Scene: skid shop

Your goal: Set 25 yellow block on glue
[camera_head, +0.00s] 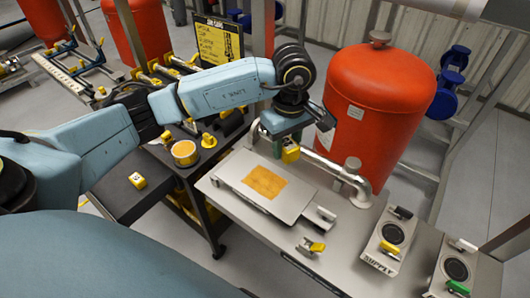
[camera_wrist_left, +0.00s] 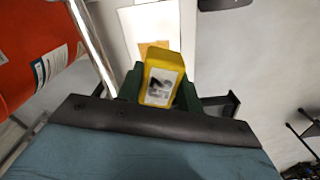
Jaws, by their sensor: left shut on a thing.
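My left gripper (camera_head: 281,148) is shut on a yellow block (camera_head: 290,154) and holds it above the back of the light metal bench. In the left wrist view the yellow block (camera_wrist_left: 161,78) sits between the green fingers, with a white label whose dark marking is too blurred to read surely. The glue (camera_head: 265,182) is a tan-orange square patch on a pale plate (camera_head: 296,204). It lies below and in front of the held block, apart from it. In the left wrist view the glue (camera_wrist_left: 150,47) shows partly behind the block. My right gripper is not in view.
Another yellow block (camera_head: 137,180) sits on the dark cart at left, near a yellow tin (camera_head: 185,152). Supply valve units (camera_head: 388,240) occupy the bench's right end.

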